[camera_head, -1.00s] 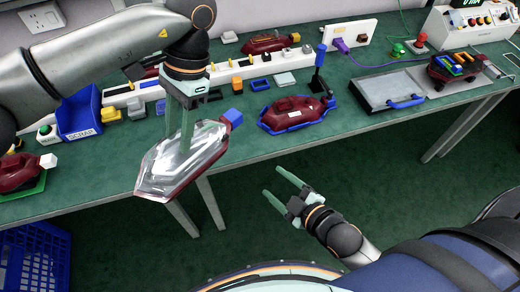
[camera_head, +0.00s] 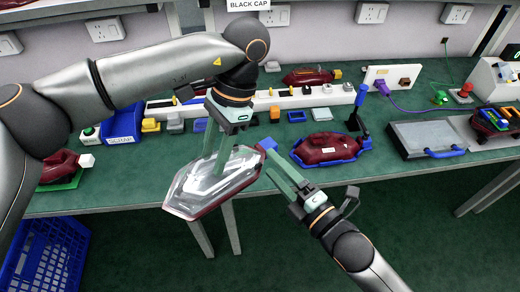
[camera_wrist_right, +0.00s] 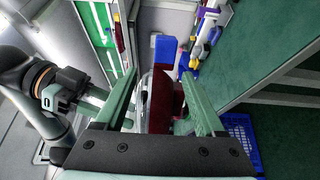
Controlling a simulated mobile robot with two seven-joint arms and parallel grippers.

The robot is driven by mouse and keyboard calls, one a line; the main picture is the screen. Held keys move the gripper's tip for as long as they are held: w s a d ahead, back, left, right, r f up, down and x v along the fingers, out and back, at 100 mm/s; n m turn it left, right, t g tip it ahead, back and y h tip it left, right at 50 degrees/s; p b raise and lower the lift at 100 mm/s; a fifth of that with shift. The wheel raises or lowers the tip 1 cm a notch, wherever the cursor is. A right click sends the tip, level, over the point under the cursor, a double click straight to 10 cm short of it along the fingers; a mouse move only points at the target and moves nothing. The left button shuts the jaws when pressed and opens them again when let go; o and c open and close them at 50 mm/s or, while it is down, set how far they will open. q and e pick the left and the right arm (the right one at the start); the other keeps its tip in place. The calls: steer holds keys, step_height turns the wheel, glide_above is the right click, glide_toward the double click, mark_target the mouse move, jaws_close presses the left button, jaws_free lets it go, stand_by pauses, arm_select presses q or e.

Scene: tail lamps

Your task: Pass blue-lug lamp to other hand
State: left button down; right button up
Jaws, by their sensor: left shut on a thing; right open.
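The blue-lug lamp (camera_head: 208,187) has a clear lens, a dark red back and a blue lug at its right end. My left gripper (camera_head: 222,150) is shut on it and holds it tilted, off the table at the front edge. My right gripper (camera_head: 308,180) is open, its fingers near the lug end.
A red lamp in a blue holder (camera_head: 328,149) lies on the green bench behind. A grey tray with a blue handle (camera_head: 428,138) is to the right. A blue scrap bin (camera_head: 122,124) and a lamp on a green plate (camera_head: 62,168) are left. A blue crate (camera_head: 42,258) stands on the floor.

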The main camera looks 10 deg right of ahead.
mark_target(265, 157)
steer(key=x, duration=0.7)
jaws_close()
stand_by(0.6)
steer(key=shift+r, duration=0.1)
arm_select(q)
steer(key=shift+c, duration=1.8)
jaws_free()
steer(key=shift+r, duration=0.1)
